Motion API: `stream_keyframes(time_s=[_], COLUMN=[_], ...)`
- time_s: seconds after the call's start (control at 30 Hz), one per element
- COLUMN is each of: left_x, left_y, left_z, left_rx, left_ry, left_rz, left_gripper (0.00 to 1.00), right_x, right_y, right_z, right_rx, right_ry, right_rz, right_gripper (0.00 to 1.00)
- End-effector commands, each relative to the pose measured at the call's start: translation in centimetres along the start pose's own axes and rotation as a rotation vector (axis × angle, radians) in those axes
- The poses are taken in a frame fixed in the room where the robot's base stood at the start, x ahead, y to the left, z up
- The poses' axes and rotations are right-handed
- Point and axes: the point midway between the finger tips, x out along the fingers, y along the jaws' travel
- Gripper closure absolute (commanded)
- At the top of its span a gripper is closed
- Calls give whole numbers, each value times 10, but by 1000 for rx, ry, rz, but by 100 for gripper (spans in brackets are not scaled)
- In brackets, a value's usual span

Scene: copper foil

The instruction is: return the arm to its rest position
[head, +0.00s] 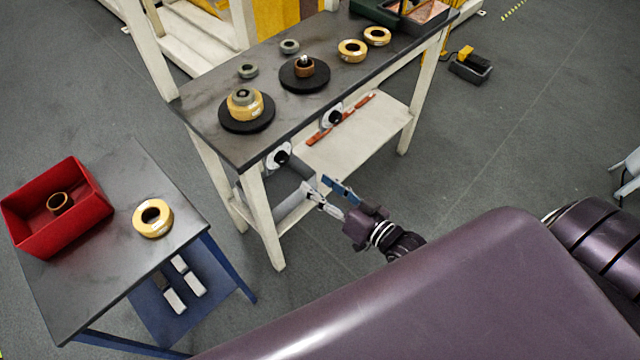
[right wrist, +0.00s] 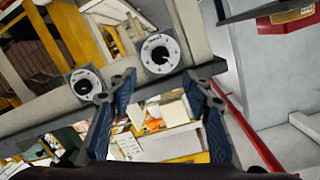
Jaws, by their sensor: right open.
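My right gripper (head: 325,194) is open and empty in the head view, in front of the long workbench (head: 335,65) and below its top edge. Its two blue-padded fingers also show apart in the right wrist view (right wrist: 158,105), with nothing between them. Two white dials with black knobs, a left dial (head: 279,156) and a right dial (head: 332,116), sit on the bench's front edge, beyond the fingertips. They also show in the right wrist view, one dial (right wrist: 160,54) above the gap between the fingers. My left gripper is not in view.
On the bench, a tape roll (head: 244,103) sits on a black disc, with several rolls farther back. A side table holds a red bin (head: 60,212) with a copper-coloured roll inside, and a tape roll (head: 152,218). A bench leg (head: 264,215) stands left of my gripper.

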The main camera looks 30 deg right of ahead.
Motion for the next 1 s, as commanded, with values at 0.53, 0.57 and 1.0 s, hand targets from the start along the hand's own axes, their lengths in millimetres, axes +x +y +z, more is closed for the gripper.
stream_keyframes(time_s=[0.53, 0.57, 1.0], left_x=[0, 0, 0], left_y=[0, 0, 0], left_z=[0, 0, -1], left_rx=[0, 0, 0], left_ry=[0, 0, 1], left_rz=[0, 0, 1], left_gripper=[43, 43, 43], right_x=[-14, -19, -194], right_y=[57, 68, 140], right_z=[84, 102, 374], right_rx=[-74, -90, -251], right_ry=[-166, -205, -913], right_rz=[141, 168, 413], right_gripper=[55, 55, 55])
